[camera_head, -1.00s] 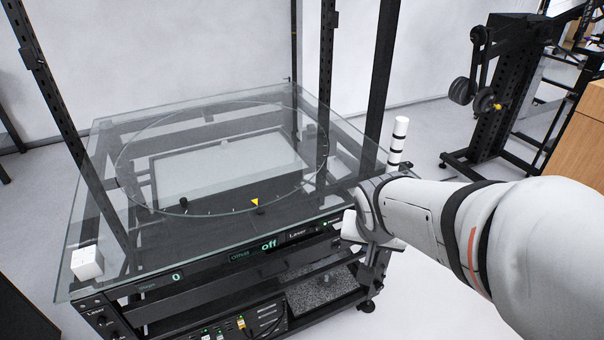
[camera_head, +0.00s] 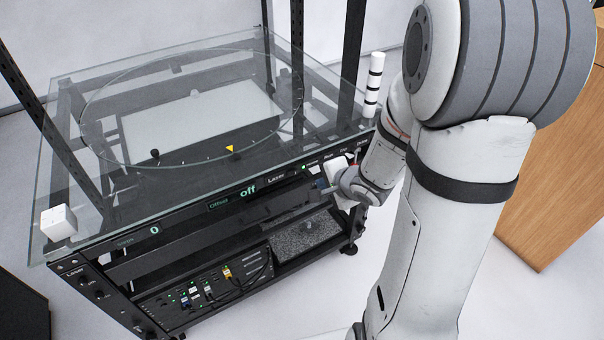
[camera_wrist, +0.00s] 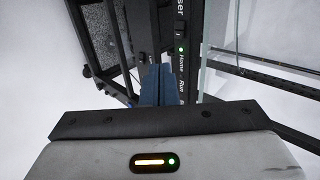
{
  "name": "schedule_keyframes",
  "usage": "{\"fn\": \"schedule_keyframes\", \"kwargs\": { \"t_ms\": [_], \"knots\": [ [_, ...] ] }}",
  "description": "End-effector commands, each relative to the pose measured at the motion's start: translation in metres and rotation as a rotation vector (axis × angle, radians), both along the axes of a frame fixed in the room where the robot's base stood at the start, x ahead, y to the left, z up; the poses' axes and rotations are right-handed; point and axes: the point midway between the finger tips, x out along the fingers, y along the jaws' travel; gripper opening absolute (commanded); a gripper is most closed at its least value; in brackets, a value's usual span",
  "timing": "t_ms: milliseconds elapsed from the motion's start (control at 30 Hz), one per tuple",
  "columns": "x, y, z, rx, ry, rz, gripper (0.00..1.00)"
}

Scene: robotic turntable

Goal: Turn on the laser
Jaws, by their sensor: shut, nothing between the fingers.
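The turntable's front panel (camera_head: 195,212) carries a "Laser" label (camera_head: 276,177), with a lit green light (camera_head: 304,167) beside "Home". Its display (camera_head: 248,190) reads "off". In the wrist view, a small black switch (camera_wrist: 181,33) sits between the "Laser" label and the green light (camera_wrist: 181,50). My gripper (camera_head: 319,185) is in front of the panel's right part, below the Home and Run labels. Its blue fingers (camera_wrist: 157,70) are shut and empty, beside the panel edge in the wrist view. I cannot tell whether they touch the panel.
The glass top (camera_head: 120,220) overhangs the panel. A white cube (camera_head: 59,222) sits on its front left corner. A white-and-black signal tower (camera_head: 374,84) stands at the right. Cabled electronics (camera_head: 205,290) fill the lower shelf. A wooden cabinet (camera_head: 550,190) stands at the far right.

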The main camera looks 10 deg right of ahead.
Motion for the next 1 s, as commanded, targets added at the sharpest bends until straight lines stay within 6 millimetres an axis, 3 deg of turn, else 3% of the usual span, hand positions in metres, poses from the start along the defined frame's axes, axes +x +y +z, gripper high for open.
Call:
{"fn": "schedule_keyframes", "kwargs": {
  "t_ms": [367, 700, 1000],
  "knots": [
    [0.004, 0.002, 0.0, 0.006, 0.002, 0.002, 0.0],
    [0.016, 0.006, -0.013, -0.001, 0.003, -0.001, 0.0],
    [0.061, 0.02, -0.063, -0.003, 0.0, 0.0, 0.0]
  ]
}}
